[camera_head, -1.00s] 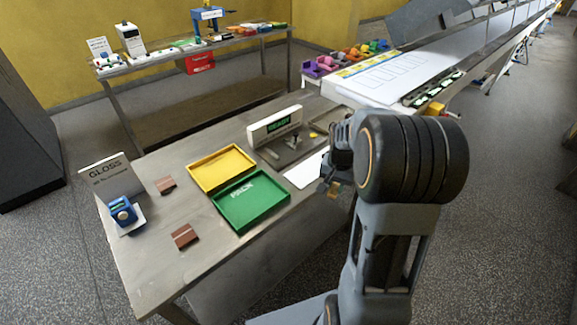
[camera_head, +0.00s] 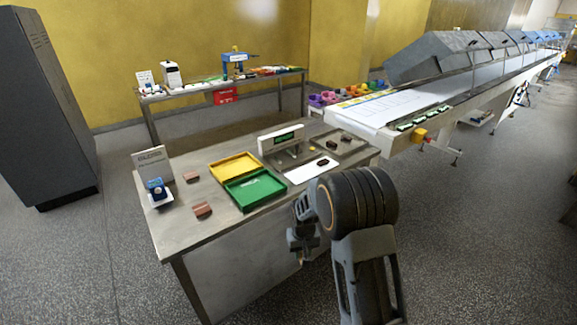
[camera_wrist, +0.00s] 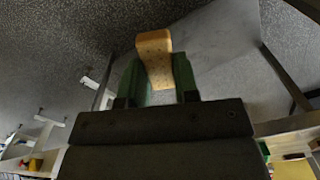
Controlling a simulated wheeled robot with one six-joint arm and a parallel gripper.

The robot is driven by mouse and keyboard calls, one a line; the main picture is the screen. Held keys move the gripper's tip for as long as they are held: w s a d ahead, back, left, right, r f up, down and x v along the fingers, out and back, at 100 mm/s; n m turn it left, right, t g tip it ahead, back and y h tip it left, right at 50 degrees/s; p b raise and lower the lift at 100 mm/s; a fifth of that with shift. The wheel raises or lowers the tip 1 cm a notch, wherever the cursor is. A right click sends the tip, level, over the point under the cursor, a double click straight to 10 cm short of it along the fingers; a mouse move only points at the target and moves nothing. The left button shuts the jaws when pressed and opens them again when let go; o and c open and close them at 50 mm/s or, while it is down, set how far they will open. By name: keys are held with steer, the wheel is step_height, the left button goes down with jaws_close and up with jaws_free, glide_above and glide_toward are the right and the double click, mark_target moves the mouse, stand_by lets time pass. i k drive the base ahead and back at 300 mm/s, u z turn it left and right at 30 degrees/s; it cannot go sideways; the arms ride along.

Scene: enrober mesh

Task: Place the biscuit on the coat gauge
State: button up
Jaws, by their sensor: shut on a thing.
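The biscuit (camera_wrist: 154,45) is a tan block, seen in the wrist view between two green fingers. My gripper (camera_wrist: 158,82) is shut on it. In the head view my gripper (camera_head: 302,250) hangs low in front of the table's right front side, away from the gauge; the biscuit is too small to make out well there. What looks like the coat gauge (camera_head: 281,141) is a white unit with a green-lit display, at the back of the steel table. Its small grey plate in front is partly visible, and I see no biscuit on it.
The table (camera_head: 215,235) bears a yellow tray (camera_head: 234,157), a green tray (camera_head: 254,207), a white sheet (camera_head: 300,175) and brown blocks (camera_head: 203,209). A blue device (camera_head: 156,187) with a sign stands left. A conveyor (camera_head: 372,112) runs behind right. Floor in front is open.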

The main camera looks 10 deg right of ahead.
mark_target(284, 157)
steer(key=k, duration=0.15)
steer(key=z, duration=1.25)
steer(key=i, duration=1.05)
steer(key=u, duration=0.95)
